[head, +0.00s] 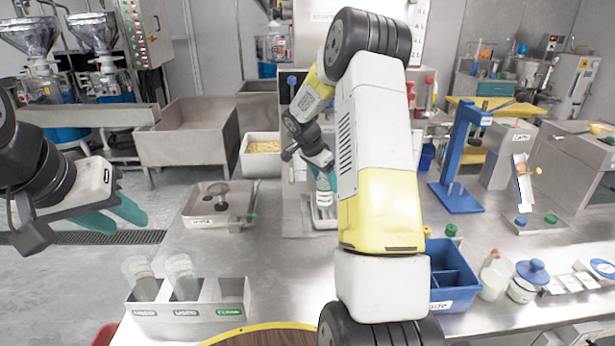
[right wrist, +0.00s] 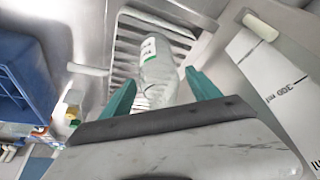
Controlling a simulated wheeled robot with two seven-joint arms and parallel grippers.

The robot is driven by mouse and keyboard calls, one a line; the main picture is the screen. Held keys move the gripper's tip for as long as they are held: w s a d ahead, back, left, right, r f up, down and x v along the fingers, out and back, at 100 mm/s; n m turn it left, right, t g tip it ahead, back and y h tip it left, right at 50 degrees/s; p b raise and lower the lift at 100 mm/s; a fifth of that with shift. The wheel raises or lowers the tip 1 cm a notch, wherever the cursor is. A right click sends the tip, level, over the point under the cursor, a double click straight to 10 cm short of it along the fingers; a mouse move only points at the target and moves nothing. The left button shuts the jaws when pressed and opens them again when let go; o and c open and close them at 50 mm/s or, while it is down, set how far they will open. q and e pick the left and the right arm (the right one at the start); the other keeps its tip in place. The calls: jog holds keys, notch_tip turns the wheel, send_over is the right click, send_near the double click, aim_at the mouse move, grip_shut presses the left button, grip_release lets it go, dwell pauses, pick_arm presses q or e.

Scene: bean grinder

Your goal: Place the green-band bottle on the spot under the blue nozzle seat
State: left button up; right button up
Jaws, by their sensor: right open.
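The bottle (right wrist: 157,75) is clear, with a white label and green marks. In the right wrist view it stands on a slatted metal tray (right wrist: 122,60), between the fingers of my right gripper (right wrist: 162,92). The fingers are open, with the bottle between them. In the head view my right gripper (head: 324,180) is low over the tray, and my arm hides much of the machine behind it. A blue knob (head: 291,80) shows on that machine's left side; I cannot tell whether it is the blue nozzle seat. My left gripper (head: 122,212) is open and empty at the left.
A metal tray (head: 212,218) lies left of the machine. A blue bin (head: 452,275), white jars (head: 528,282) and a blue stand (head: 456,198) are right of my right arm. The bench between the caddy and metal tray is clear.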

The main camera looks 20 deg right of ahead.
jog(key=v, duration=1.1)
jog(key=s+a+r+n+t+y, duration=0.1)
jog(key=s+a+r+n+y, duration=0.15)
jog(key=s+r, duration=0.35)
jog(key=s+a+r+n+t+y, duration=0.1)
jog(key=s+a+r+n, duration=0.3)
jog(key=s, duration=0.5)
jog(key=s+a+n+t+y, duration=0.1)
jog(key=s+a+n, duration=0.2)
jog(key=s, duration=0.5)
jog(key=s+a+n+t+y, duration=0.1)
jog(key=s+a+n, duration=0.3)
jog(key=s, duration=0.4)
jog(key=shift+s+n+t+y, duration=0.3)
jog(key=shift+n+t+y, duration=0.1)
jog(key=shift+n+y, duration=0.2)
